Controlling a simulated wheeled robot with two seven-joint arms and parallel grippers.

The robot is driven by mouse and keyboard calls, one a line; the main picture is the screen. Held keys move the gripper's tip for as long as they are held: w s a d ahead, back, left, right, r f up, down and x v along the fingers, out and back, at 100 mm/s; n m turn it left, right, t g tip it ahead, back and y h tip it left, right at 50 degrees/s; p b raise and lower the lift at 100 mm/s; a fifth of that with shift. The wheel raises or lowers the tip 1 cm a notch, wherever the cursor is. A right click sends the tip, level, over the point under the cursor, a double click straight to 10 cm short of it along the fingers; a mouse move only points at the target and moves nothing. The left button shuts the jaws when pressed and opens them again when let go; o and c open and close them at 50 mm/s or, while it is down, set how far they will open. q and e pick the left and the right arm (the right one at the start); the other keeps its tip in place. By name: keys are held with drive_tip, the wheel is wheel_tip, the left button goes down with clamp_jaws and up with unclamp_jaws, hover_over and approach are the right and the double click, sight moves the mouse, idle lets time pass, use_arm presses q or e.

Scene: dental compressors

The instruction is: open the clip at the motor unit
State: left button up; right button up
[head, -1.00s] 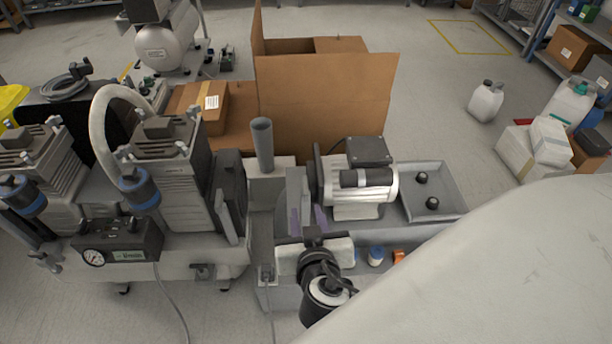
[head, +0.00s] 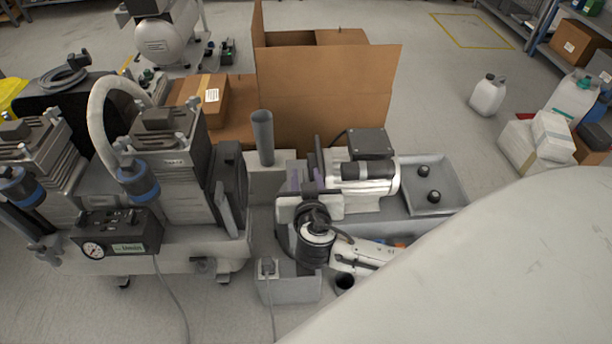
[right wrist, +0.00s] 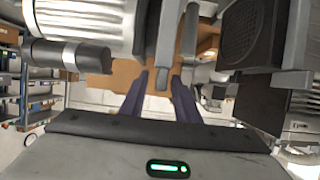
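The motor unit (head: 377,178) is a pale finned motor with a dark box on top and a black cylinder on its side. It also shows at the upper left of the right wrist view (right wrist: 85,22). My right gripper (right wrist: 160,78) has two dark purple fingers, apart, with a visible gap. In the head view my right gripper (head: 296,180) is just left of the motor, its fingers mostly hidden by my wrist. A narrow grey upright bar (right wrist: 164,50) ends near the gap between the fingertips. I cannot tell whether it is the clip. My left gripper is not in view.
A grey tray (head: 450,190) with black knobs lies right of the motor. A grey upright tube (head: 263,138) and finned compressors (head: 165,165) stand to the left. An open cardboard box (head: 330,95) is behind.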

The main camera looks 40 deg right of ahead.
clamp_jaws()
